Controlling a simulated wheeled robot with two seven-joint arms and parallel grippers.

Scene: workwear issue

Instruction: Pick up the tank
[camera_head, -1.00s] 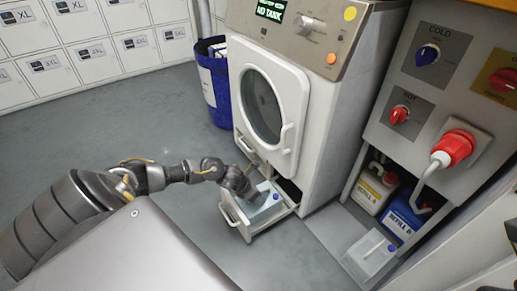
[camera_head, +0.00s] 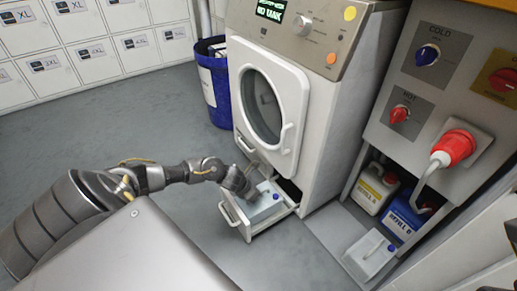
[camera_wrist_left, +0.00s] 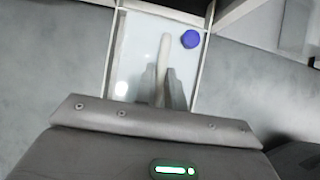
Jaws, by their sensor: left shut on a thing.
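The tank (camera_head: 268,207) is a pale, translucent container with a blue cap, sitting in the open lower drawer (camera_head: 247,231) of the white machine. In the left wrist view the tank (camera_wrist_left: 136,54) fills the drawer between its side walls, with the blue cap at its upper right and a white handle bar along its middle. My left gripper (camera_head: 250,192) reaches down over the tank; in the wrist view its fingers (camera_wrist_left: 163,88) are shut on the tank's handle. My right gripper is not in view.
The white machine (camera_head: 312,130) has a round door above the drawer; its display reads "NO TANK". A blue bin (camera_head: 217,97) stands behind. Floor at left is clear.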

